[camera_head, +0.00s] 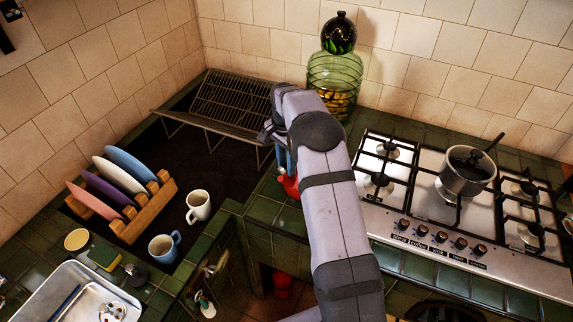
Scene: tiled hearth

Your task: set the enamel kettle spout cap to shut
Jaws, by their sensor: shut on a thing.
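A red object, seemingly the enamel kettle (290,187), stands on the green tiled counter left of the stove. My arm covers most of it, and only a small red part shows. My gripper (284,160) points down at the top of the kettle, partly hidden by my own wrist, and is shut on part of it. The spout cap cannot be made out, nor its angle.
The gas stove (412,212) with a steel pot (466,172) is to the right. A green glass jar (334,82) stands behind my arm. A wire rack (226,105), a wooden plate rack (143,212), a white mug (198,206) and a blue mug (164,247) are to the left.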

